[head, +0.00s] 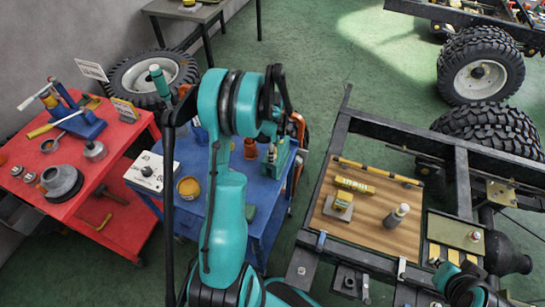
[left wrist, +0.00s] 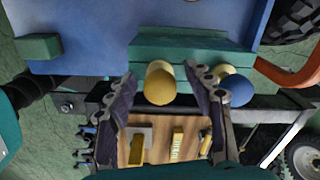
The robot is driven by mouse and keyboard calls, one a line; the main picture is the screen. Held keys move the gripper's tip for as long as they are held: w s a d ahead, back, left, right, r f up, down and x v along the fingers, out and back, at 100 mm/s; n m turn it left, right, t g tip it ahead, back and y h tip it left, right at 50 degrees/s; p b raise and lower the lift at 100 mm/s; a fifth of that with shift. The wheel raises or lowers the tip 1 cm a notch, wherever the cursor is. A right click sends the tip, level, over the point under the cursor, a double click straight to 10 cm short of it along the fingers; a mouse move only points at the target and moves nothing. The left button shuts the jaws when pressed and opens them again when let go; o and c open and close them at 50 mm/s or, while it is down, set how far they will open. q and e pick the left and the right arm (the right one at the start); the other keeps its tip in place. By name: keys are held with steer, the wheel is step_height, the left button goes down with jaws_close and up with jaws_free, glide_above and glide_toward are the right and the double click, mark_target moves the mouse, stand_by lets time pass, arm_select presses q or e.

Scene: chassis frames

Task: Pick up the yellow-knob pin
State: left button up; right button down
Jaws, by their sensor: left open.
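The yellow-knob pin (left wrist: 160,84) shows in the left wrist view in front of a green rack (left wrist: 190,55) on the blue cart. My left gripper (left wrist: 163,76) is open, one finger on each side of the yellow knob, with a gap to the left finger; contact at the right finger is unclear. In the head view, my left arm covers part of the rack (head: 281,158), and I cannot make out the yellow knob. My right gripper (head: 467,285) is at the bottom right, its fingers unclear.
The blue cart (head: 190,222) also carries a yellow jar (head: 188,187) and a white box (head: 147,172). A red cart (head: 125,225) with tools stands at left. A chassis frame (head: 335,125) with a wooden board (head: 330,222) holding parts lies at right.

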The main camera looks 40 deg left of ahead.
arm_select(q)
jaws_close()
steer(key=shift+r, duration=0.15)
